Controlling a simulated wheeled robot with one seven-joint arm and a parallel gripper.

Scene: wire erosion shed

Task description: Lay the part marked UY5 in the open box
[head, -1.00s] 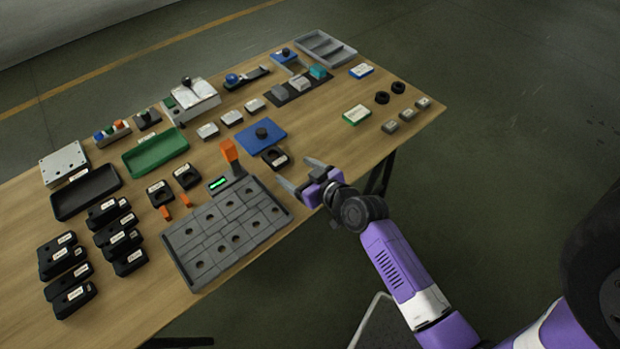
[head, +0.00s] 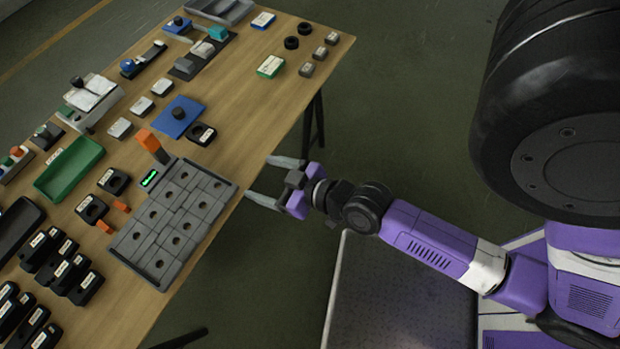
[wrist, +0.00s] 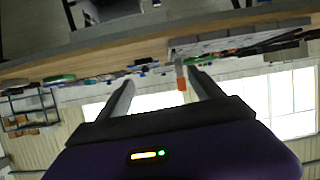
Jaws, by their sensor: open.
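My gripper (head: 258,178) is open and empty by the table's front edge, right of the grey slotted plate (head: 172,228); its spread fingers also show in the wrist view (wrist: 160,78). Labelled parts lie on the table, but their markings are too small to read, so I cannot tell which is UY5. They include black blocks (head: 65,265) at lower left, a black part (head: 201,134) near the blue plate and small grey blocks (head: 306,70) at far right. Open-topped containers are a green tray (head: 72,166), a black tray (head: 16,230) and a grey divided tray (head: 226,13); I cannot tell which is the box.
An orange-topped post (head: 150,143) stands at the slotted plate's back edge. A blue plate with a black knob (head: 179,113) lies behind it. Black rings (head: 291,42) lie at far right. Bare wood shows right of the blue plate. Open floor lies beyond the table's right edge.

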